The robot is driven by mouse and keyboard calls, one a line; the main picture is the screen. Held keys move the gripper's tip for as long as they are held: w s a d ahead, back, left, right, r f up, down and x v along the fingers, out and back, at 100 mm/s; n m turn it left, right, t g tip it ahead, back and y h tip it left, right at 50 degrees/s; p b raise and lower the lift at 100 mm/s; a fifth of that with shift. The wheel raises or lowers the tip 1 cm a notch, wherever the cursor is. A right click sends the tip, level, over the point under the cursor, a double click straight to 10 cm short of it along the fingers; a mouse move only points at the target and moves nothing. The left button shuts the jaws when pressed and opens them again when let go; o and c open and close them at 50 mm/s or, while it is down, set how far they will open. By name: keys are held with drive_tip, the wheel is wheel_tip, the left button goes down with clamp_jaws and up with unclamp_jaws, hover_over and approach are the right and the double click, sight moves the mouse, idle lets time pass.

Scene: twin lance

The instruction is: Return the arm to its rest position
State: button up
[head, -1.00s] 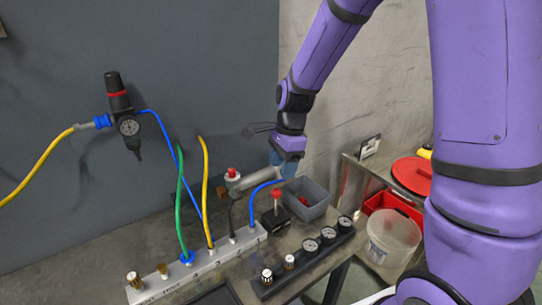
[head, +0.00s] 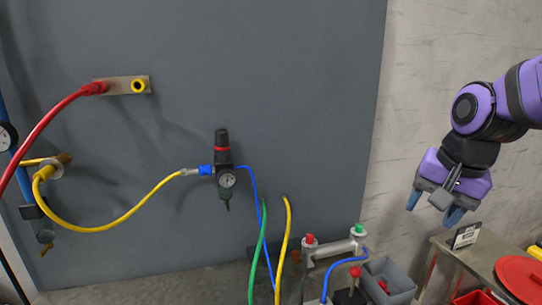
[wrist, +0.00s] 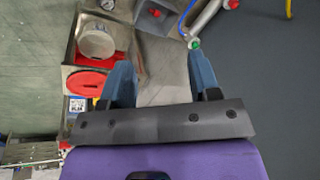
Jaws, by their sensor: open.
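My gripper (head: 434,201) is at the right of the head view, raised in front of the pale wall with its blue fingers pointing down. It stands above and clear of the bench. The wrist view shows its two blue fingers (wrist: 157,85) spread apart with nothing between them. My purple arm reaches in from the right edge of the head view.
A grey bin (head: 388,284) and a metal cylinder with red and green buttons (head: 335,247) stand below the gripper. A red lid (head: 522,278) is on the bench at right. Hoses and a regulator (head: 224,170) hang on the grey panel at left.

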drive_tip(key=s+d+r+n+t, duration=0.1)
drive_tip(key=s+r+n, duration=0.1)
drive_tip(key=s, duration=0.3)
drive_tip(key=s+d+r+n+t+h, duration=0.1)
drive_tip(key=s+r+n, duration=0.2)
drive_tip(key=s, duration=0.3)
drive_tip(key=shift+d+n, duration=0.4)
drive_tip(key=shift+n, duration=0.5)
idle(0.8)
